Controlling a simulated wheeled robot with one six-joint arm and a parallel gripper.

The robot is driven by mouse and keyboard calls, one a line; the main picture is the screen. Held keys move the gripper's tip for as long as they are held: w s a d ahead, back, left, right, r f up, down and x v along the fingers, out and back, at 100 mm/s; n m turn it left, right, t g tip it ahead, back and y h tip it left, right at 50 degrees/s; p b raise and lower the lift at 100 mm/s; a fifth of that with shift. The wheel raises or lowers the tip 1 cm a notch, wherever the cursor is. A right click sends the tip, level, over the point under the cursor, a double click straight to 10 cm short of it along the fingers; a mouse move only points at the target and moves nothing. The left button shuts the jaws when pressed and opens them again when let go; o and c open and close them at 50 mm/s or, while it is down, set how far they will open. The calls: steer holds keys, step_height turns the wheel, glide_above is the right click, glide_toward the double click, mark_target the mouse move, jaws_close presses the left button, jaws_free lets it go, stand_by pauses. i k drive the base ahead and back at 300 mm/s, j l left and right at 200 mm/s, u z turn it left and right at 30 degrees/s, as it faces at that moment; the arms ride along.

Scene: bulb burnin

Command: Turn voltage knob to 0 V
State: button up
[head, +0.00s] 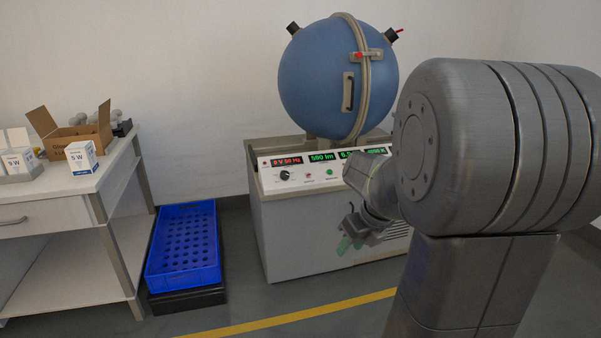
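The black voltage knob (285,175) sits at the left of the sloped front panel (310,182) of the grey test cabinet. The red display (287,161) above it appears to read 0 V 50 Hz, in small characters. The knob's pointer is too small to read. My gripper (350,244) is in front of the cabinet, below and to the right of the knob and apart from it. Its greenish fingertips point downward. I see nothing held, but the gap between the fingers is unclear. My arm hides the right part of the panel.
A blue sphere (325,85) stands on the cabinet (290,235). A white bench (95,185) holds small boxes (82,157) and an open carton (75,132). Floor is clear before the cabinet, near the yellow line (300,316).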

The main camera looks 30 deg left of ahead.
mark_target(284, 175)
steer(key=i+j+z, duration=0.15)
steer(key=j, duration=0.45)
steer(key=i+j+z, duration=0.15)
steer(key=j, duration=0.5)
steer(key=i+j+z, duration=0.15)
steer(key=j, duration=0.5)
steer(key=i+j+z, duration=0.15)
steer(key=j, duration=0.5)
steer(key=i+j+z, duration=0.15)
steer(key=j, duration=0.55)
